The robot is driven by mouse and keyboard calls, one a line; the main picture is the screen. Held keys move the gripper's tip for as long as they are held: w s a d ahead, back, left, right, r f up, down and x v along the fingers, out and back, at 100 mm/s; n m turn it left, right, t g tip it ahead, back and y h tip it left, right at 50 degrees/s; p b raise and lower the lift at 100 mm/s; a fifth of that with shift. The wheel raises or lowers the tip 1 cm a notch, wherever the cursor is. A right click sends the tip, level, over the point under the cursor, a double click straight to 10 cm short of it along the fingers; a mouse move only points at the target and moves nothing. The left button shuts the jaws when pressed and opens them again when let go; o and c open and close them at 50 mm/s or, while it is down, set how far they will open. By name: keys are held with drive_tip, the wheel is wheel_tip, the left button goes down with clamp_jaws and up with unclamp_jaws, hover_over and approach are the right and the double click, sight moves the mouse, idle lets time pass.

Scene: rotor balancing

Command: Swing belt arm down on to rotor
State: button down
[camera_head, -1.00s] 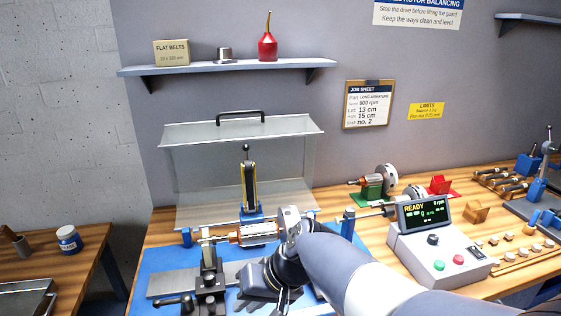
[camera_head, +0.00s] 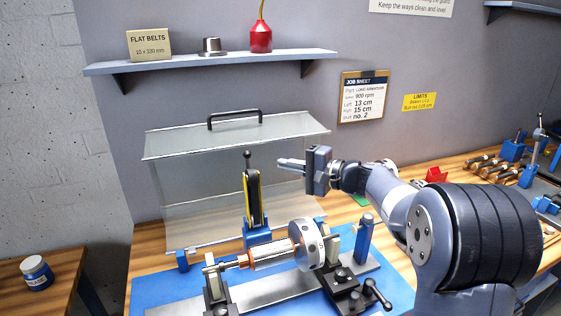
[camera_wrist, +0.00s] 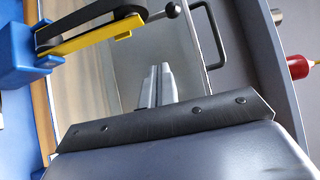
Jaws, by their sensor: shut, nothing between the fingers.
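The belt arm (camera_head: 254,196), black and yellow with a ball-tipped lever on top, stands upright on its blue base (camera_head: 257,230) behind the rotor. In the wrist view the belt arm (camera_wrist: 95,32) shows at upper left, its ball handle near the top middle. The rotor (camera_head: 268,253), copper-coloured with a silver drilled disc at its right end, lies across the two supports of the machine.
The clear guard (camera_head: 235,135) with a black handle is raised behind the belt arm. A shelf (camera_head: 200,63) with a belt box, a metal weight and a red oil can is above. My arm covers much of the bench at right.

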sight(255, 173)
drive_tip(key=a+p, duration=0.4)
drive_tip(key=a, duration=0.4)
drive_tip(key=shift+f, duration=0.2)
drive_tip(key=shift+s+d+f+b, duration=0.1)
drive_tip(key=shift+s+f+b, duration=0.1)
drive_tip(key=shift+b, duration=0.55)
drive_tip(key=s+b, duration=0.1)
drive_tip(key=b, duration=0.4)
drive_tip(key=s+d+n+y+b, duration=0.1)
drive_tip(key=s+b, duration=0.1)
drive_tip(key=b, duration=0.3)
drive_tip(key=s+d+n+y+b, duration=0.1)
drive_tip(key=s+b, duration=0.1)
drive_tip(key=b, duration=0.3)
drive_tip(key=shift+d+r+t, duration=0.2)
drive_tip(key=shift+r+t, duration=0.05)
drive_tip(key=shift+t, duration=0.15)
drive_tip(key=s+b, duration=0.1)
drive_tip(key=s+d+b, duration=0.1)
drive_tip(key=s+b, duration=0.1)
drive_tip(key=b, duration=0.1)
drive_tip(key=shift+d+f, duration=0.25)
